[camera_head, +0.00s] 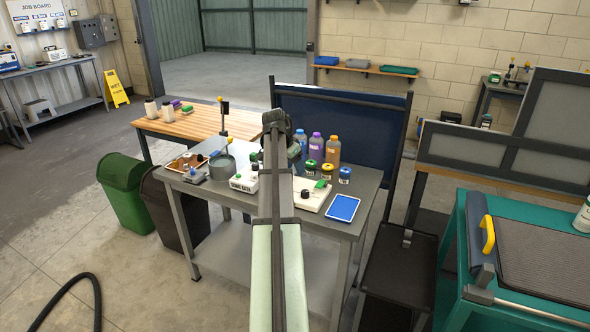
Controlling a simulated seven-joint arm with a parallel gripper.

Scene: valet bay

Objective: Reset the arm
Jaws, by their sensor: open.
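My arm (278,215) reaches up and away from the bottom middle of the head view. It ends at a dark joint (276,122) above the grey metal table (330,222). My gripper's fingers do not show; the arm hides whatever lies behind it over the table's middle.
The table holds a grey pot (222,168), several bottles including a purple one (316,147), and a blue tablet (343,208). A dark blue panel (365,125) stands behind it. Green (125,192) and black (170,205) bins stand left. A teal cart (455,262) stands right.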

